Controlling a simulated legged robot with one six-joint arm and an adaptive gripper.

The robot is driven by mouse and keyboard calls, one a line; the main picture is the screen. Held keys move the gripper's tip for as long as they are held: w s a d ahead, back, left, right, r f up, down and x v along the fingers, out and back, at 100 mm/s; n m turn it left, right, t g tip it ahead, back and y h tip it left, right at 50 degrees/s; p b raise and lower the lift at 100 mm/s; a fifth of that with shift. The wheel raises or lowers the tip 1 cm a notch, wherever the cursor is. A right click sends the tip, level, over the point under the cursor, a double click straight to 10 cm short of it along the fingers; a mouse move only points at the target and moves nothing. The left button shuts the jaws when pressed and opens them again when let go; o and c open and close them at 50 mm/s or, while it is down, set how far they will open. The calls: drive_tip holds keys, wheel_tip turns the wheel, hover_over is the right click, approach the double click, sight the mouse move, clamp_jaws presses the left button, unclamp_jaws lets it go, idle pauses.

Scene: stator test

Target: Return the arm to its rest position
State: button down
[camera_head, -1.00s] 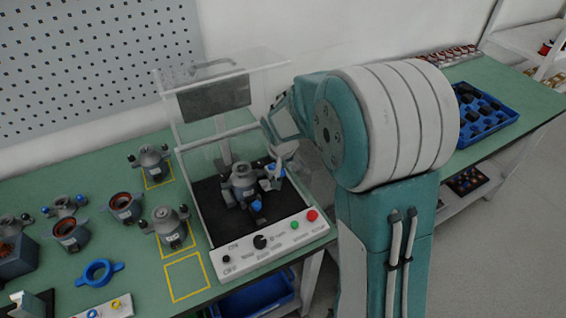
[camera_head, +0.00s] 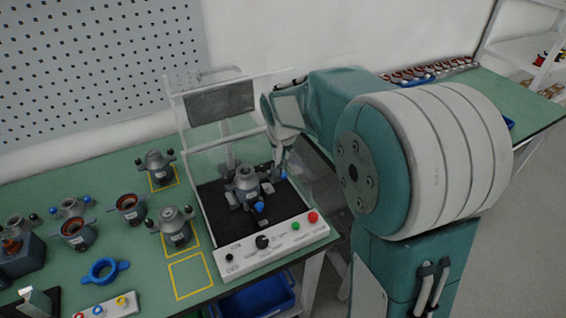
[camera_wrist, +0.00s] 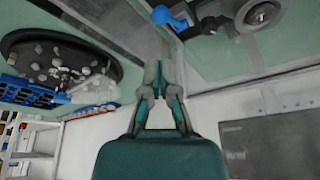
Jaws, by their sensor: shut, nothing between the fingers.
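My gripper (camera_wrist: 159,88) shows in the wrist view with its fingers together and nothing between them. In the head view my gripper (camera_head: 279,170) is near the right side of the test station (camera_head: 290,238), by its clear cover. A grey stator housing (camera_head: 246,184) with blue knobs stands upright on the black bed of the station. The gripper looks apart from the housing, but the exact gap cannot be told. My arm covers the right part of the bench in the head view.
The clear cover (camera_head: 181,120) of the station stands raised. Several stators (camera_head: 176,228) and a blue ring (camera_head: 104,270) lie on the green bench at left. A yellow-outlined square (camera_head: 191,277) is empty. A blue bin (camera_head: 256,298) sits below the bench.

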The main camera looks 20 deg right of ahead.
drive_tip(key=s+r+n+t, duration=0.1)
drive_tip(key=s+r, duration=0.3)
drive_tip(key=s, duration=0.2)
drive_tip(key=s+r+n, duration=0.1)
drive_tip(key=s+r, duration=0.3)
drive_tip(key=s, duration=0.3)
drive_tip(key=s+a+n+y, duration=0.1)
drive_tip(key=s+n, duration=0.1)
drive_tip(key=s, duration=1.2)
drive_tip(key=shift+t, duration=0.4)
